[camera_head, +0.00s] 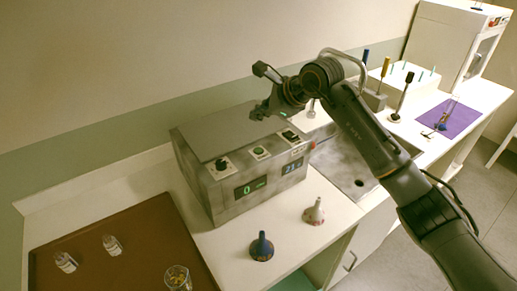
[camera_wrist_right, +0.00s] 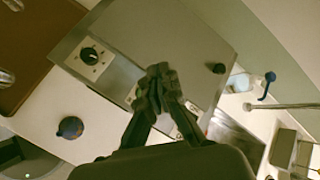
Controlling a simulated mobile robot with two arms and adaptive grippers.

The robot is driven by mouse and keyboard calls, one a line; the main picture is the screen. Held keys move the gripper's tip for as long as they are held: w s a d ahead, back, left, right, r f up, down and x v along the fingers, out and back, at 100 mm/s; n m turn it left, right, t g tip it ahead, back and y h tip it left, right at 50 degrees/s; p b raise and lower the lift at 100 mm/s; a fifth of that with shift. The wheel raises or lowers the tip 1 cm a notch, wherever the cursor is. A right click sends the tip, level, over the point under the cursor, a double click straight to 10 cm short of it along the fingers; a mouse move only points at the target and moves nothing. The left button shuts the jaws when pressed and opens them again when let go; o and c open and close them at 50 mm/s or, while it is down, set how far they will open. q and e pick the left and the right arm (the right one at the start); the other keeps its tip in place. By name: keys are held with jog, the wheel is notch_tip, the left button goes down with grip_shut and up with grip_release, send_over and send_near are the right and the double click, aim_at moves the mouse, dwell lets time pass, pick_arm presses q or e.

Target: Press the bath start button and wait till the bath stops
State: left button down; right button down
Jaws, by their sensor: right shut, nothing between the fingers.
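The bath (camera_head: 240,165) is a grey metal box with a flat lid, standing on the white counter. Its sloped front has a black dial (camera_head: 222,164), a green button (camera_head: 259,152) on a pale plate, and a dark switch (camera_head: 290,135). Below them, a green display (camera_head: 250,188) seems to read 0 and a blue display (camera_head: 292,166) seems to read 21. My right gripper (camera_head: 259,112) is shut and empty above the bath. In the wrist view, the closed fingers (camera_wrist_right: 158,70) partly cover the button area, and the dial (camera_wrist_right: 90,54) shows clear. Contact cannot be told. My left gripper is out of view.
A brown tray (camera_head: 135,230) with small bottles and a glass is at the left. A sink (camera_head: 350,165) lies to the right, and a purple mat (camera_head: 450,117) lies farther back.

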jog(key=shift+w+d, duration=0.15)
jog(key=shift+d, duration=0.2)
jog(key=b, duration=0.4)
send_over(261, 151)
notch_tip(261, 151, down, 8)
jog(key=shift+w+r, duration=0.1)
jog(key=shift+r, duration=0.05)
jog(key=shift+f, duration=0.55)
jog(key=shift+b, duration=0.3)
dwell(0.6)
jog(key=shift+f+b, duration=0.4)
jog(key=shift+b, duration=0.1)
